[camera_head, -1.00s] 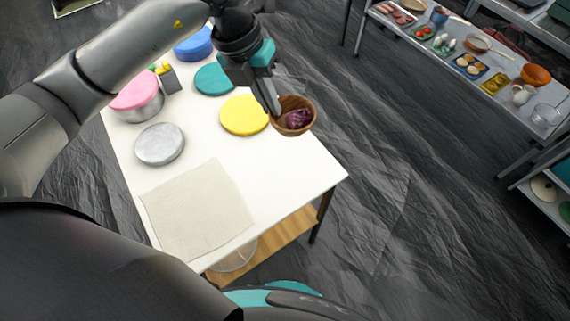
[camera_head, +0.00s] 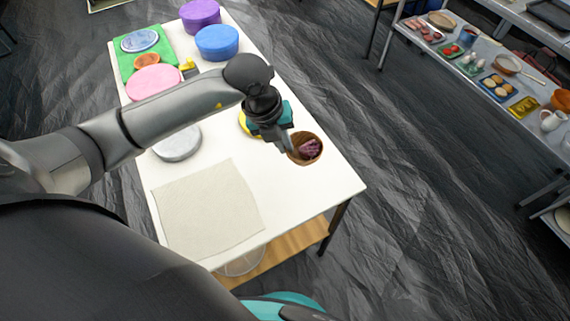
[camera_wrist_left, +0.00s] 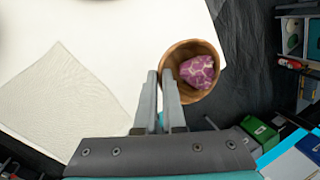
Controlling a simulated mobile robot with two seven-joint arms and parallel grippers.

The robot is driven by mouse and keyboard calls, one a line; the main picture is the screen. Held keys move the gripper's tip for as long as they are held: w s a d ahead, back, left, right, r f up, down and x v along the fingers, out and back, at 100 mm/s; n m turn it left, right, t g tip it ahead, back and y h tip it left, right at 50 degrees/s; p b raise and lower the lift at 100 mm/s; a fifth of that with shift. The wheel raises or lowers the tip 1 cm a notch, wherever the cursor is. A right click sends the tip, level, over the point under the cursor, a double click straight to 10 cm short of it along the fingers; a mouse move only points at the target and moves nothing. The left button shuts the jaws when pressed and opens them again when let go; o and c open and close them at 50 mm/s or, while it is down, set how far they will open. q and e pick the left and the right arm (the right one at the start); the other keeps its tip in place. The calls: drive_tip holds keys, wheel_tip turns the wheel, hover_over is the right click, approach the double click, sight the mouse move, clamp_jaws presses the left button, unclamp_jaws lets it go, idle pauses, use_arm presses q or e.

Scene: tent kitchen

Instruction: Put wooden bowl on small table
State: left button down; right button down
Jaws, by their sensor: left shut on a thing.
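The wooden bowl (camera_head: 304,137) is round and brown with a purple, pale-veined piece inside. My left gripper (camera_head: 287,148) is shut on the near-left part of its wall. In the left wrist view the fingers (camera_wrist_left: 162,77) pinch the rim of the bowl (camera_wrist_left: 178,54), which overlaps the table's edge in that view. In the head view the bowl appears over the right part of the small white table (camera_head: 285,205). I cannot tell whether it touches the tabletop. My right gripper is not in view.
A beige cloth (camera_head: 208,210) covers the table's front left. A grey lid (camera_head: 178,144), a pink-lidded pot (camera_head: 153,82), and blue (camera_head: 217,42) and purple (camera_head: 200,15) containers stand farther back. A yellow disc is partly hidden by my gripper. A food-laden shelf (camera_head: 470,85) stands at right.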

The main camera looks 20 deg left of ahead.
use_arm(q)
wheel_tip(320, 180, down, 8)
drive_tip(key=shift+r+b, duration=0.1)
drive_tip(key=shift+b, duration=0.7)
drive_tip(key=shift+r, duration=0.1)
drive_tip(key=c, duration=1)
unclamp_jaws()
drive_tip(key=shift+r, duration=0.15)
drive_tip(key=p+v, duration=0.3)
drive_tip(key=v, duration=0.8)
drive_tip(key=shift+s+a+r, duration=0.15)
drive_tip(key=shift+r, duration=0.2)
